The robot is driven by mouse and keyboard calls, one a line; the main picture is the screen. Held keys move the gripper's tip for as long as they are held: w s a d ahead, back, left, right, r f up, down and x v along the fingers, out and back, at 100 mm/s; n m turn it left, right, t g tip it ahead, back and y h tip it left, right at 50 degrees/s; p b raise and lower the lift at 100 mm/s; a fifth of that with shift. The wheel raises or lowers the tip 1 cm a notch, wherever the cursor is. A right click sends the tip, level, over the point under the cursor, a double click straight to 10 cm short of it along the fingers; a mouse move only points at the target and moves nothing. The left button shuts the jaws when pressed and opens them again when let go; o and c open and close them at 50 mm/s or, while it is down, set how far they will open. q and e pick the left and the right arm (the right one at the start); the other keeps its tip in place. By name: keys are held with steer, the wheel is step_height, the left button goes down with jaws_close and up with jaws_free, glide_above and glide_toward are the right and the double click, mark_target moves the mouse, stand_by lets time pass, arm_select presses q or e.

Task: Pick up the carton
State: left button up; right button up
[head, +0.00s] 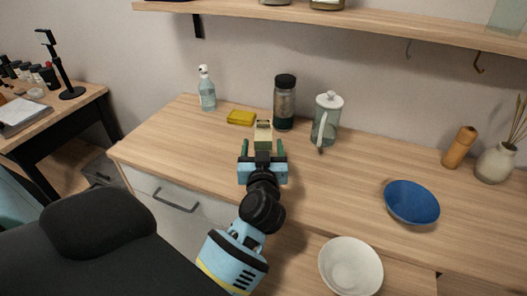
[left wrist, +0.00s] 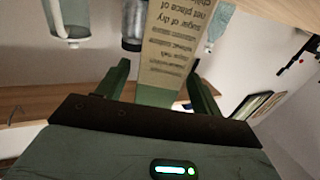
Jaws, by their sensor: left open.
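The carton (head: 263,131), beige with a green lower part, stands upright on the wooden counter in the head view. My left gripper (head: 262,149) is at its near side, open, with one green finger to each side of it. In the left wrist view the carton (left wrist: 168,50) shows printed text and lies between the spread fingers of the left gripper (left wrist: 160,84). Whether either finger touches it cannot be told. The carton's lower part is partly hidden by my gripper in the head view. My right gripper is not in view.
Behind the carton are a yellow sponge (head: 241,118), a dark-lidded jar (head: 285,104) and a spray bottle (head: 207,90). A glass pitcher (head: 326,120) stands to the right. A blue bowl (head: 411,203) and white bowl (head: 350,267) lie further right. Counter left of my gripper is clear.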

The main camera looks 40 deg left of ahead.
arm_select(q)
steer(key=x, duration=0.3)
steer(key=shift+w+f, duration=0.15)
steer(key=shift+w, duration=0.15)
steer(key=shift+w+a, duration=0.2)
steer(key=shift+c, duration=0.3)
